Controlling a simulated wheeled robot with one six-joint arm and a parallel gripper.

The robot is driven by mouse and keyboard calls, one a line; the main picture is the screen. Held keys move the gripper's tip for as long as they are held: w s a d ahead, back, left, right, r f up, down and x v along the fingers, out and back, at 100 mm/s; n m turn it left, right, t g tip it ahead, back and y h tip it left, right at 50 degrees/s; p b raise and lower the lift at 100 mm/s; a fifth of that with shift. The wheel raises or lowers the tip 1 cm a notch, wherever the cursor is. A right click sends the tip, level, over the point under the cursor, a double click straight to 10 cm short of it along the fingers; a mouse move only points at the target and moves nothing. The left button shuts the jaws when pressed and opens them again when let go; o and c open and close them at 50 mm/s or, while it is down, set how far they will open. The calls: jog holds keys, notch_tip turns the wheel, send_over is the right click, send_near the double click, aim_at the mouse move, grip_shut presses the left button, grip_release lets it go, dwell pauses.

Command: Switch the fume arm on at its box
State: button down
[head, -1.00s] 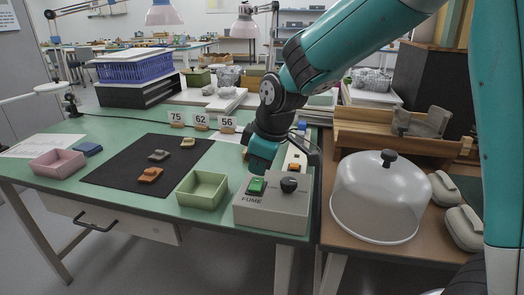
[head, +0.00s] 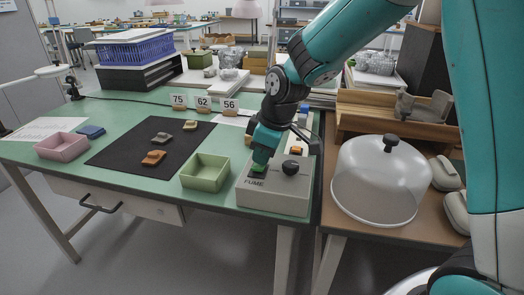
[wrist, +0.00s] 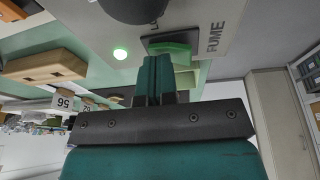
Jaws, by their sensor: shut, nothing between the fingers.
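The grey fume box (head: 272,198), marked FUME, stands at the front right corner of the green table. On its top are a green switch (head: 258,169) and a black knob (head: 291,168). My gripper (head: 263,156) is shut and empty, pointing down with its tips at the green switch and partly covering it. In the wrist view the shut fingers (wrist: 155,75) reach the edge of the green switch (wrist: 172,49); whether they touch it I cannot tell.
A green tray (head: 205,173) stands just left of the box. A clear dome (head: 375,185) stands on the brown table to the right. A black mat (head: 120,150) with several sherds and a pink tray (head: 61,147) lie further left. Number cards (head: 203,102) stand behind.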

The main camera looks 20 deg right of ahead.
aim_at(260, 168)
jog(key=shift+s+a, duration=0.1)
jog(key=shift+s, duration=0.05)
jog(key=shift+s+a+r, duration=0.1)
jog(key=shift+s+a, duration=0.3)
jog(key=shift+s, duration=0.1)
notch_tip(260, 168, up, 4)
jog(key=p, duration=0.4)
jog(key=shift+s+r, duration=0.15)
jog(key=w+d+p+v, duration=0.1)
jog(key=w+v, duration=0.1)
jog(key=v, duration=0.7)
jog(key=shift+s+r, duration=0.3)
jog(key=shift+s, duration=0.1)
